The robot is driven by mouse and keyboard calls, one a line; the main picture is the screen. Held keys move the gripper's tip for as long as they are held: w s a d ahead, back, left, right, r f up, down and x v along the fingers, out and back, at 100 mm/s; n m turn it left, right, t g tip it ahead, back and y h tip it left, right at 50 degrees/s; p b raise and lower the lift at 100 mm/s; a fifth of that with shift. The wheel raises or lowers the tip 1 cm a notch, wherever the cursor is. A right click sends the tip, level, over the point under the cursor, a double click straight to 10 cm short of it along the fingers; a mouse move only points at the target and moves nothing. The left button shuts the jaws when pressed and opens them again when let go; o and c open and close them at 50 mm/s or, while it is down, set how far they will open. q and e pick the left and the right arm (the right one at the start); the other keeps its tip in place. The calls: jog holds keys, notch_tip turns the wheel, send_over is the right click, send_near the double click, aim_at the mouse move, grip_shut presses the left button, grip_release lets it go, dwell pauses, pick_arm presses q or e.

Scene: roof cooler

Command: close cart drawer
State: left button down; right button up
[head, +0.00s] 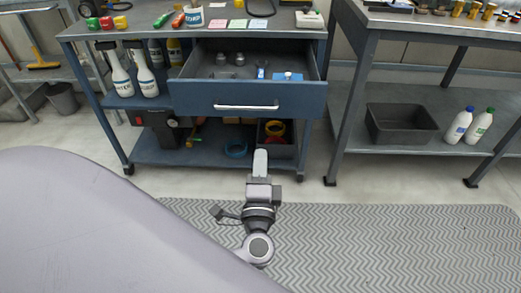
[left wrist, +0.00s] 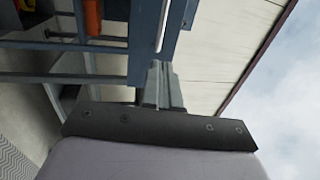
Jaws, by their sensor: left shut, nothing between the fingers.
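The cart drawer (head: 245,101) is blue, with a pale bar handle (head: 246,107) on its front. It is pulled out of the cart, and its inside shows from above. Small metal parts and a blue-handled tool lie in it. My left gripper (head: 260,154) is shut and empty, pointing at the cart. In the head view it appears below the drawer front, right of the handle's middle, with a visible gap to the handle. In the left wrist view the shut fingers (left wrist: 161,84) point toward the drawer front (left wrist: 145,40). My right gripper is in neither view.
A second table (head: 440,80) stands to the right, with a grey crate (head: 400,138) beneath. A patterned mat (head: 400,240) covers the clear floor in front.

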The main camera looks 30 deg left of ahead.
pick_arm(q)
jog(key=x, duration=1.2)
jog(key=shift+w+a, duration=0.15)
jog(key=shift+w, duration=0.05)
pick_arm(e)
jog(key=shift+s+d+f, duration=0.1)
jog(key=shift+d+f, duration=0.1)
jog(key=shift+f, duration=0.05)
